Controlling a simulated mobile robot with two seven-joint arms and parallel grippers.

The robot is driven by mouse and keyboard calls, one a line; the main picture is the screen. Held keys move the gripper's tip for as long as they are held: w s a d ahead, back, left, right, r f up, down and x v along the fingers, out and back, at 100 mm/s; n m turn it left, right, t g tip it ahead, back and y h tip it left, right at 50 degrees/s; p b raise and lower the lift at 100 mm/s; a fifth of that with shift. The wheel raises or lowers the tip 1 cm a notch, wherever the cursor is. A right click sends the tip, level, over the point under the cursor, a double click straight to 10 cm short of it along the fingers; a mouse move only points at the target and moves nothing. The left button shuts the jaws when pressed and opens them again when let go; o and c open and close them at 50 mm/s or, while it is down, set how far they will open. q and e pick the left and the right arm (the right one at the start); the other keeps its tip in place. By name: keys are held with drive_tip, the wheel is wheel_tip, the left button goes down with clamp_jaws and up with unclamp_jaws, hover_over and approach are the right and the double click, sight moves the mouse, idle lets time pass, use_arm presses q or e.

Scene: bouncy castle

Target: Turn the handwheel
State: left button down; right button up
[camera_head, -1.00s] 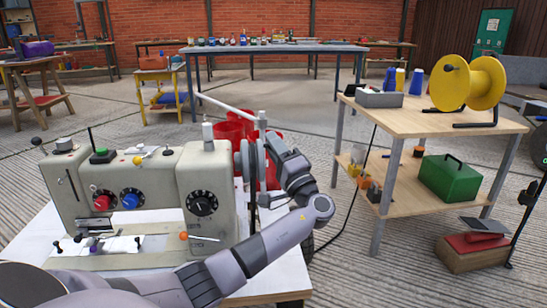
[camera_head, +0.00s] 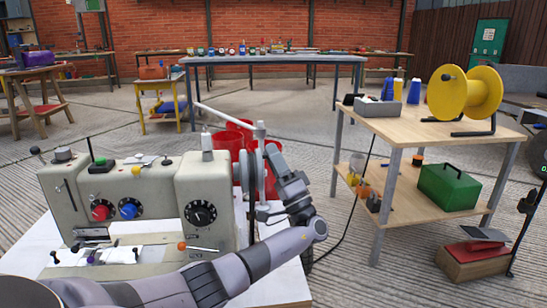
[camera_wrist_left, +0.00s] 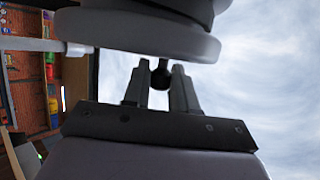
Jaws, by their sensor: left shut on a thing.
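The handwheel (camera_head: 249,168) is a grey disc on the right side of the beige sewing machine (camera_head: 140,195). In the left wrist view the handwheel (camera_wrist_left: 140,30) fills the top, with a small dark round knob (camera_wrist_left: 161,76) below its rim. My left gripper (camera_head: 271,155) is at the right face of the wheel, near its upper edge. In the left wrist view the left gripper's fingers (camera_wrist_left: 161,82) stand on both sides of the knob and are shut on it. The contact is partly hidden in the head view. My right gripper is not in view.
The machine stands on a white-topped table (camera_head: 275,275). A thin pale arm on a post (camera_head: 261,150) rises close behind the wheel. A wooden cart (camera_head: 420,128) with a yellow spool (camera_head: 465,92) is to the right.

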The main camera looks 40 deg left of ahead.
use_arm(q)
drive_tip(key=c, duration=1)
unclamp_jaws()
drive_tip(key=shift+f, duration=0.1)
drive_tip(key=v, duration=0.7)
drive_tip(key=shift+d, duration=0.1)
